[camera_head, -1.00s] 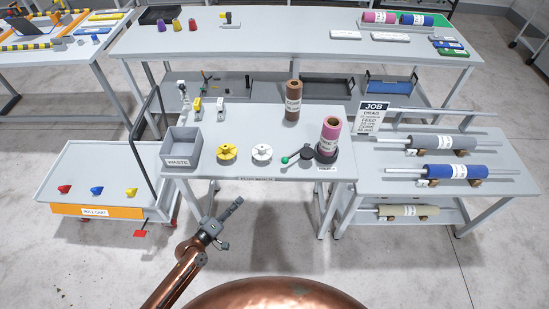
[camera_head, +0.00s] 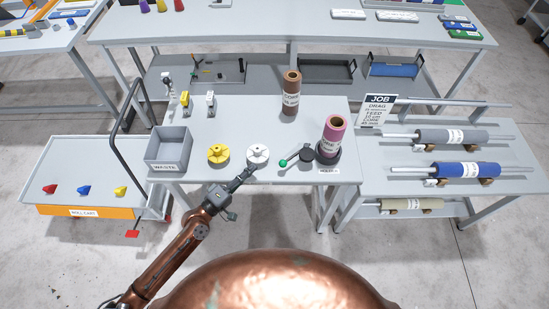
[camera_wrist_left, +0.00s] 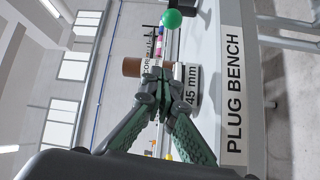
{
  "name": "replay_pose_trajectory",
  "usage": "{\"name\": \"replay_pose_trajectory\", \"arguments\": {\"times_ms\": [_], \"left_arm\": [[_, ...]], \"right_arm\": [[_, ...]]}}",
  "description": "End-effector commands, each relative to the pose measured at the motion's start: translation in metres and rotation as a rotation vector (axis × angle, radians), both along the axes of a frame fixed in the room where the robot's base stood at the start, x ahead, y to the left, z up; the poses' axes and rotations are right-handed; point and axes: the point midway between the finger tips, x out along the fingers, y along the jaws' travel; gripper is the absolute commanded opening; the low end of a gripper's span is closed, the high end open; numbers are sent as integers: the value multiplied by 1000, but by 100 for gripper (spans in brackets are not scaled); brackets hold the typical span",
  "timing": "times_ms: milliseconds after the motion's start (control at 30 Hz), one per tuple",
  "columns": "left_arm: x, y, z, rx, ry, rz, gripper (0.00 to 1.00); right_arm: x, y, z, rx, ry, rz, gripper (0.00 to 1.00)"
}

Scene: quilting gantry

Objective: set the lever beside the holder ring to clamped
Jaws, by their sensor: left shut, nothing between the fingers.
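The lever is a short dark arm with a green ball knob (camera_head: 283,163). It stands on the bench beside the dark holder ring (camera_head: 327,157), its knob pointing left and toward me. A pink roll (camera_head: 333,134) stands upright in the ring. My left gripper (camera_head: 251,171) is shut and empty at the bench's front edge, left of the knob and apart from it. In the left wrist view the green knob (camera_wrist_left: 171,19) shows beyond the shut fingertips (camera_wrist_left: 153,78). My right gripper is out of view.
A white plug (camera_head: 258,154) and a yellow plug (camera_head: 218,153) lie on the bench (camera_head: 235,120), close to my left gripper. A grey waste bin (camera_head: 169,150) stands at the left. A brown roll (camera_head: 291,93) stands behind. The JOB sign (camera_head: 378,110) is right of the pink roll.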

Motion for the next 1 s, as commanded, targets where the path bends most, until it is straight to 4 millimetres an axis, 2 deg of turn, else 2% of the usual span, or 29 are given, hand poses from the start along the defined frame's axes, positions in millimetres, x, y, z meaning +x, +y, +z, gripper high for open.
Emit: {"name": "replay_pose_trajectory", "arguments": {"times_ms": [100,267,500,700,733,800,1000], "left_arm": [[1,1,0,1,0,4,0],[10,-7,3,-1,-1,5,0],[45,-40,7,-2,-3,2,0],[74,-68,8,-1,-1,0,0],[75,-71,8,0,0,-1,0],[61,-75,4,-1,4,-1,0],[43,-84,0,1,1,-1,0]], "right_arm": [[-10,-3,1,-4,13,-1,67],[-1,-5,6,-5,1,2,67],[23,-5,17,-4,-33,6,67],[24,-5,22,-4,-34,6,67],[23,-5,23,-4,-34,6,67],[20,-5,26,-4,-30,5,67],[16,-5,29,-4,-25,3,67]]}}
